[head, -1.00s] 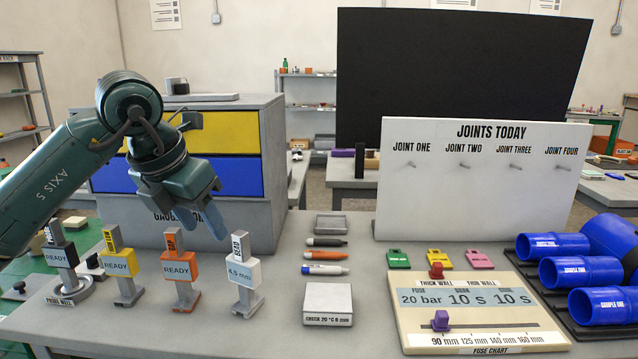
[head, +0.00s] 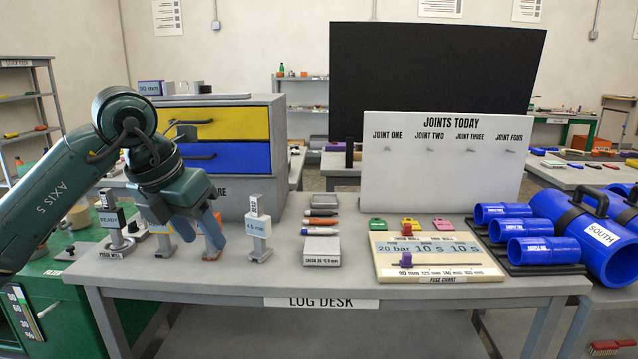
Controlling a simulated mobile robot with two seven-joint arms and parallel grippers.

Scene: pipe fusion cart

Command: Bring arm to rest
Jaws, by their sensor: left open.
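My left arm comes in from the left, and its open gripper (head: 198,232) points down over the left part of the log desk (head: 420,291). Nothing shows between its fingers. In the picture the fingers overlap the yellow (head: 164,246) and orange (head: 212,243) upright tagged stands and partly hide them; I cannot tell whether they touch. My right gripper is not in view.
A drawer cabinet with a yellow (head: 233,123) and a blue drawer stands behind the gripper. Pens (head: 322,222), a fuse chart (head: 440,258), a Joints Today board (head: 443,165) and blue pipes (head: 545,250) are to the right. A green cart (head: 75,300) is at lower left.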

